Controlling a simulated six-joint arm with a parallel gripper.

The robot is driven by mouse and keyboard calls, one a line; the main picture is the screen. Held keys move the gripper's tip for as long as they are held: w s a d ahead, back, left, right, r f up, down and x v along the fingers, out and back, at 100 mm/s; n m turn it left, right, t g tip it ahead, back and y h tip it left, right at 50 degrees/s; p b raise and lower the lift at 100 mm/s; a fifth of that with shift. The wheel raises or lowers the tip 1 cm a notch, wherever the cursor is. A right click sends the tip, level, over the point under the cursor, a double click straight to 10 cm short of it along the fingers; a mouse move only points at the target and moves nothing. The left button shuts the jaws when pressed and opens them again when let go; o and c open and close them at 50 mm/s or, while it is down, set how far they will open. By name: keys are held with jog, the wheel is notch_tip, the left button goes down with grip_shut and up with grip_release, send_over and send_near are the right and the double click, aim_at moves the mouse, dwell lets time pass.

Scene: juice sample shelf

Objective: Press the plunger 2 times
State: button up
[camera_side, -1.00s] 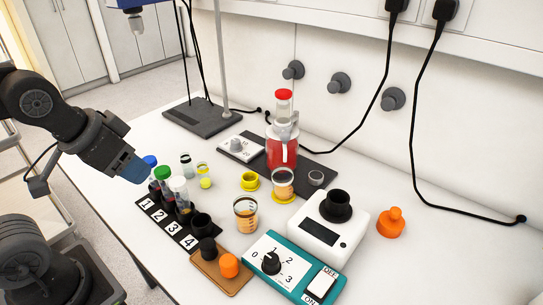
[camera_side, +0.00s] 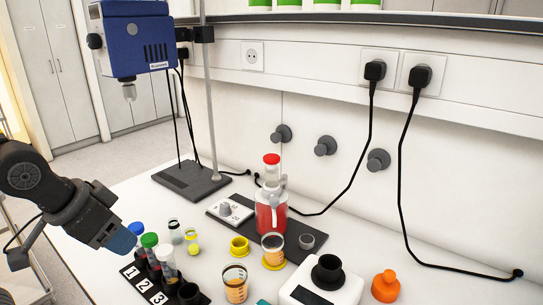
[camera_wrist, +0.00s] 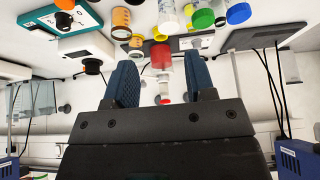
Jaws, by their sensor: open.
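The bottle of red liquid (camera_side: 270,216) stands upright on a dark mat in the side view. Its clear upper part carries a red top (camera_side: 271,159), which looks like the plunger. In the wrist view, which is upside down, the red top (camera_wrist: 165,99) shows beyond and between my blue fingers. My gripper (camera_side: 127,241) is at the left in the side view, well apart from the bottle, close to the tubes with blue and green caps. The wrist view shows my gripper (camera_wrist: 160,80) open, with nothing between the fingers.
Capped tubes stand in a numbered black rack (camera_side: 133,275) beside my gripper. Orange-filled cups (camera_side: 235,284), a white device (camera_side: 312,283) and an orange knob-like object (camera_side: 386,287) stand in front and right. A blue stirrer (camera_side: 135,40) hangs on a stand behind.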

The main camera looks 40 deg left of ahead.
grip_shut()
dwell(1.5)
